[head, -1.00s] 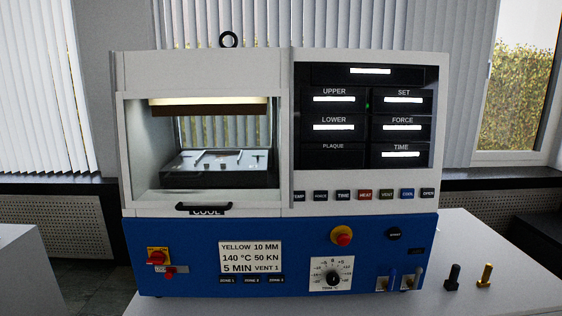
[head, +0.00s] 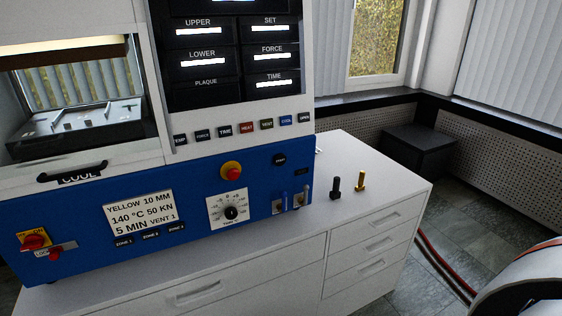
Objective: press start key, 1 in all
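Neither gripper shows in the head view. A white and dark rounded piece at the lower right edge looks like part of my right arm, well apart from the press.
A row of labelled keys (head: 247,128) runs below the black display panel (head: 205,95). A dial (head: 230,212) and levers (head: 284,202) sit low on the front. Black (head: 335,187) and gold (head: 361,181) pegs stand on the white cabinet (head: 315,235). Open floor lies to the right.

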